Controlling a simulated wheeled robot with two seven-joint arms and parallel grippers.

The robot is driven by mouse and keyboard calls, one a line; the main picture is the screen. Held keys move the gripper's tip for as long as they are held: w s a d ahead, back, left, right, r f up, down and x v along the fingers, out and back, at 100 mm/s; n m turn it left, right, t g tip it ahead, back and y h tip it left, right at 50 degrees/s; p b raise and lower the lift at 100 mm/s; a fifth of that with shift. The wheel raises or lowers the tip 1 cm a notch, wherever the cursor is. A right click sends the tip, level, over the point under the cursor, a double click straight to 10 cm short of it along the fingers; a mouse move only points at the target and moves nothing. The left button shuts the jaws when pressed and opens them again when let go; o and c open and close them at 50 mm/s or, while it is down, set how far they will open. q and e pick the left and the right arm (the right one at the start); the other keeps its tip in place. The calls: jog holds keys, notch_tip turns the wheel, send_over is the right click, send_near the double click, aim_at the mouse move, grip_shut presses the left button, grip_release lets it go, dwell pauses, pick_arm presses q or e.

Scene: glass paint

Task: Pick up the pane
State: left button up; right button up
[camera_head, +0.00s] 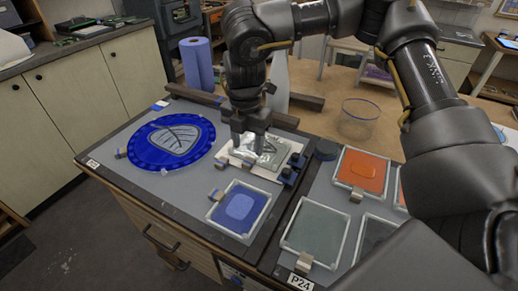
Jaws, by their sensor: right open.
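My right gripper (249,142) points down over a clear, shiny pane (272,154). The pane lies on a pale rack (237,160) near the back of the worktable. The fingers are open and at or just above the near-left part of the pane. I cannot tell whether they touch it, and the gripper hides part of it. My left gripper is out of view.
A blue disc (204,148) with a leaf pattern lies to the left. Framed trays hold blue (240,207), grey (317,228) and orange (363,171) areas. Dark blue knobs (290,173) sit beside the rack. A glass bowl (358,117) and a blue roll (197,64) stand behind.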

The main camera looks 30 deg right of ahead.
aim_at(249, 161)
jog(key=shift+s+f, duration=0.1)
jog(key=shift+f, duration=0.1)
notch_tip(249, 161, down, 5)
jog(key=shift+r+p, duration=0.1)
jog(key=shift+p, duration=0.75)
grip_shut()
